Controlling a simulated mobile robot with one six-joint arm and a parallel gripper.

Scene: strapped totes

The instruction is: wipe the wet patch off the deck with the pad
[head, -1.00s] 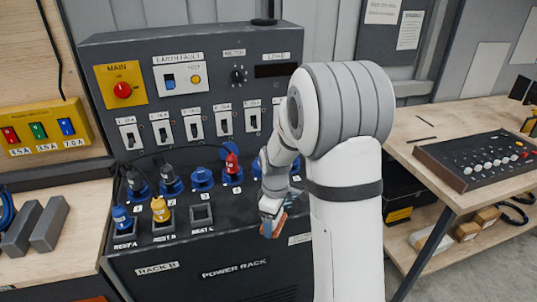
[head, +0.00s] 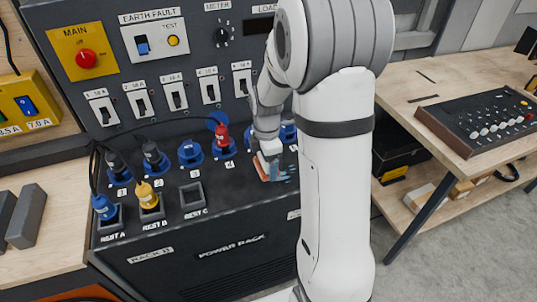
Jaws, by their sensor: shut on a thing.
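My gripper (head: 269,160) is low over the right part of the dark deck (head: 235,186) of the power rack, right of the socket marked 4. It is shut on a small orange and blue thing, apparently the pad (head: 277,177). The pad is at or just above the deck; I cannot tell whether it touches. I cannot make out the wet patch; my arm hides the deck's right end.
Blue sockets with plugs stand behind, including a red plug (head: 221,136). A yellow plug (head: 147,195) and a blue plug (head: 104,207) stand in rests at left, beside an empty rest (head: 191,195). A bench with a mixer-like box (head: 487,127) is at right.

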